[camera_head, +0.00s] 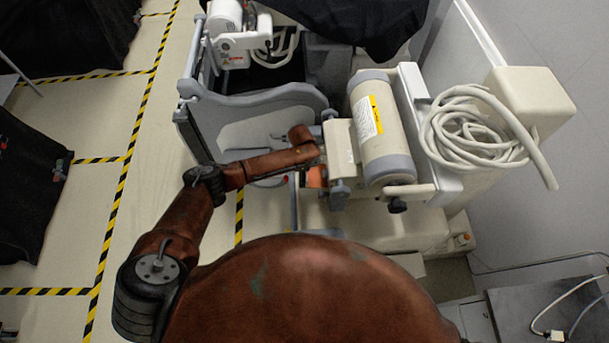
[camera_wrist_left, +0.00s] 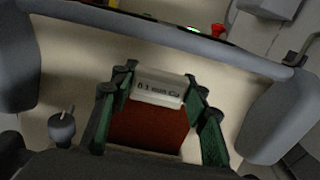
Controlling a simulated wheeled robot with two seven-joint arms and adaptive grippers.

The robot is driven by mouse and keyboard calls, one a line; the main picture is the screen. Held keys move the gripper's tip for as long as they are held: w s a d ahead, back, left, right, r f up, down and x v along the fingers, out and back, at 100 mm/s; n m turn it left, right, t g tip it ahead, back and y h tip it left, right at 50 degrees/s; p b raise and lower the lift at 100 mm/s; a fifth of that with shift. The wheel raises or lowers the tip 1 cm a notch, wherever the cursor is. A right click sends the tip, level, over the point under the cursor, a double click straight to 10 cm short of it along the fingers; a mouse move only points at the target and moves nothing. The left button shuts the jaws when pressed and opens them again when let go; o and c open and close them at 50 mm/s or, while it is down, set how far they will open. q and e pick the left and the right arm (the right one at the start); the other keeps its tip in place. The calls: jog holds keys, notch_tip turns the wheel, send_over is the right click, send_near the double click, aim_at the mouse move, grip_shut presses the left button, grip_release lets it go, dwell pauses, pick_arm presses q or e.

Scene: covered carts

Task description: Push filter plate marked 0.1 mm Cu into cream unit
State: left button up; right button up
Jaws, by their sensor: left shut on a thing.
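The filter plate (camera_wrist_left: 150,128) is copper-brown with a pale end tab reading "0.1 mm Cu" in the left wrist view. My left gripper (camera_wrist_left: 160,84) is shut on it, with green-padded fingers along both sides. In the head view my left gripper (camera_head: 312,174) is at the near left side of the cream unit (camera_head: 342,148), and an orange-brown patch shows there. The unit carries a cream cylinder with grey ends and a yellow label. I cannot tell whether the plate touches the unit or its slot. My right gripper is not in view.
A coiled pale cable (camera_head: 470,130) hangs right of the cylinder. A grey curved frame (camera_head: 260,105) stands behind my left forearm. Black covers drape things at the top and left. Open floor with yellow-black tape lies to the left. A grey bar (camera_wrist_left: 170,38) crosses the wrist view.

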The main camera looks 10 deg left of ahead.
aim_at(314, 175)
pick_arm(q)
jog(key=shift+s+a+p, duration=0.25)
jog(key=shift+a+p, duration=0.2)
jog(key=shift+a, duration=0.45)
jog(key=shift+p, duration=0.5)
dwell(1.3)
jog(key=shift+w+d+b, duration=0.3)
jog(key=shift+d+b, duration=0.15)
jog(key=shift+d, duration=0.6)
jog(key=shift+w+d+b, duration=0.3)
jog(key=shift+d+b, duration=0.2)
jog(key=shift+d, duration=0.6)
jog(key=shift+w+d+b, duration=0.3)
jog(key=shift+d+b, duration=0.15)
jog(key=shift+d, duration=0.6)
jog(key=o, duration=1.3)
jog(key=shift+d+r, duration=0.1)
